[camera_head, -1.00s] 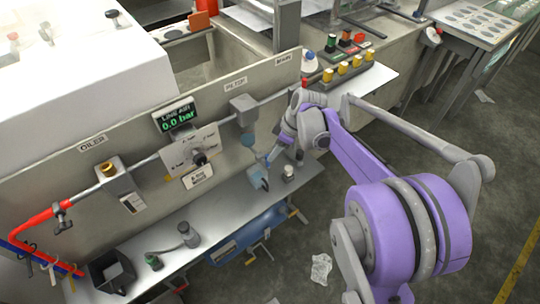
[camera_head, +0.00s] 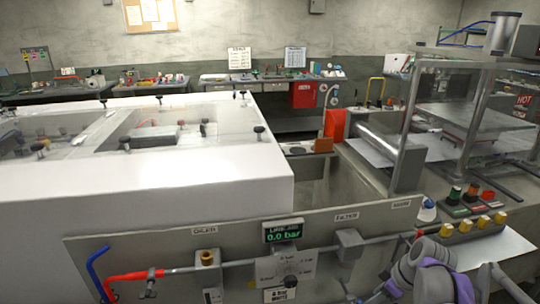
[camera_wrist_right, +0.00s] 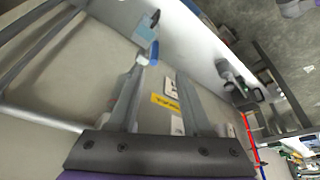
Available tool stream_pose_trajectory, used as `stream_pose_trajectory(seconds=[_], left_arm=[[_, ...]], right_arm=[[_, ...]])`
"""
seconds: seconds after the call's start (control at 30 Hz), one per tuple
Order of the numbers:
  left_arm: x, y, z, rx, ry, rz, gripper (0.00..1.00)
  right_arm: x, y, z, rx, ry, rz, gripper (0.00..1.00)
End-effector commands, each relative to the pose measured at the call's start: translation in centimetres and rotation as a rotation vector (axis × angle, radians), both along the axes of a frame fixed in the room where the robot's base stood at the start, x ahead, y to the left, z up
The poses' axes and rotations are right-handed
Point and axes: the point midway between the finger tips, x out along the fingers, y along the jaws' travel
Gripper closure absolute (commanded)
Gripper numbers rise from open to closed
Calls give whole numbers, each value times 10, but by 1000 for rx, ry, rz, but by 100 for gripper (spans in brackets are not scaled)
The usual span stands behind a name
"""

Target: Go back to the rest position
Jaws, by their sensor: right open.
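My right arm, grey and purple, shows at the lower right of the head view, in front of the air panel; its gripper is cut off or hidden there. In the right wrist view my right gripper (camera_wrist_right: 163,66) is open, its two grey fingers apart with nothing held between them. A small blue-and-white part (camera_wrist_right: 150,52) appears by the left fingertip; I cannot tell whether they touch. The air panel (camera_head: 130,255) carries a display (camera_head: 283,231) reading 0.0 bar. My left gripper is in neither view.
A large white machine housing (camera_head: 150,195) stands behind the panel at left. Yellow, red and green buttons (camera_head: 470,215) sit on a console at right. A metal frame (camera_head: 410,120) rises behind it. Workbenches line the back wall. A red hose (camera_head: 125,278) runs along the panel's left.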

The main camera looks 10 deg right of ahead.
Motion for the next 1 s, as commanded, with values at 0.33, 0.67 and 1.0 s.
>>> stream_pose_trajectory(seconds=[0.33,0.67,1.0], left_arm=[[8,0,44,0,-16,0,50],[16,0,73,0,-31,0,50],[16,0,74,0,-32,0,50]], right_arm=[[-98,108,35,-14,2,-338,50],[-168,148,27,44,-83,-598,50],[-176,150,23,58,-94,-635,50]])
